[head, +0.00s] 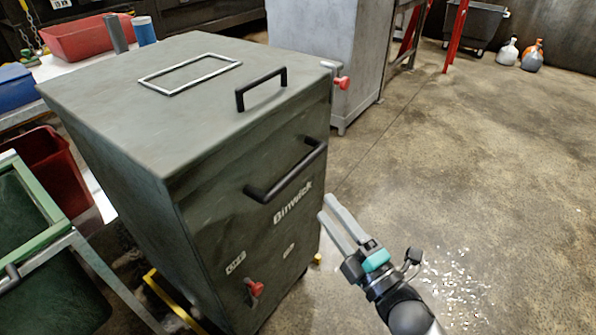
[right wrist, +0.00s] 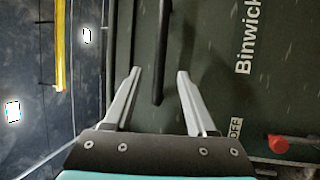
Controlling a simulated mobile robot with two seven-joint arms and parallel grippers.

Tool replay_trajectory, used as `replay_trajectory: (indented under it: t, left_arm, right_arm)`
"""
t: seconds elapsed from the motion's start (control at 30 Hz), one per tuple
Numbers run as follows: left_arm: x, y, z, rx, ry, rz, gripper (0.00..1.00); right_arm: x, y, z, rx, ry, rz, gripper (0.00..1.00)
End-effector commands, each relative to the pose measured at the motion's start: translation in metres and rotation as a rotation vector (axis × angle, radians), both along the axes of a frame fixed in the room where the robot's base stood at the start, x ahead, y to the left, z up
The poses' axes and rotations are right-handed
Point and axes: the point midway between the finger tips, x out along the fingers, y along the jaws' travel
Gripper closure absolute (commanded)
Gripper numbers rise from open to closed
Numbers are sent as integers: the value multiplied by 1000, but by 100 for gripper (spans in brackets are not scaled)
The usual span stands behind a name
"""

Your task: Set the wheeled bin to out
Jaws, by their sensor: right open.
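A large dark grey-green box (head: 170,130) marked "Binwick" fills the middle left of the head view. I cannot tell whether it is the wheeled bin itself or houses it; no wheels show clearly. Its front has a long black bar handle (head: 287,170), which also shows in the right wrist view (right wrist: 158,85). Below are an "OFF" label and a red knob (head: 255,288). My right gripper (head: 333,205) is open and empty, just right of the front handle. In the wrist view the handle lies ahead, between its fingertips (right wrist: 158,72), not gripped. My left gripper is out of view.
A black top handle (head: 261,88) and rectangular frame (head: 190,74) are on the box's lid. A grey cabinet (head: 310,40) stands behind. A green-framed stand (head: 40,240) is at left. Pale scraps (head: 455,285) litter the otherwise open floor at right.

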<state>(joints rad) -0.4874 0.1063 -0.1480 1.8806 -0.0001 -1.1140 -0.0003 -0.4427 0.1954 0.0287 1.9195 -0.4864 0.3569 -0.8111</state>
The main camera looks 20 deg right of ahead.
Motion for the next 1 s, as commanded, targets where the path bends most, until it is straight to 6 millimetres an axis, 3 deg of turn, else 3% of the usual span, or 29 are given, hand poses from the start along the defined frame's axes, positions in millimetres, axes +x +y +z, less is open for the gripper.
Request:
replay_trajectory:
  t: [0.6, 1.0]
  left_arm:
    - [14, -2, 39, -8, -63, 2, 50]
    - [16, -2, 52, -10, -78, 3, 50]
  right_arm:
    - [94, 25, 17, 0, 0, -1, 43]
    - [116, 31, 21, 2, 3, 0, 43]
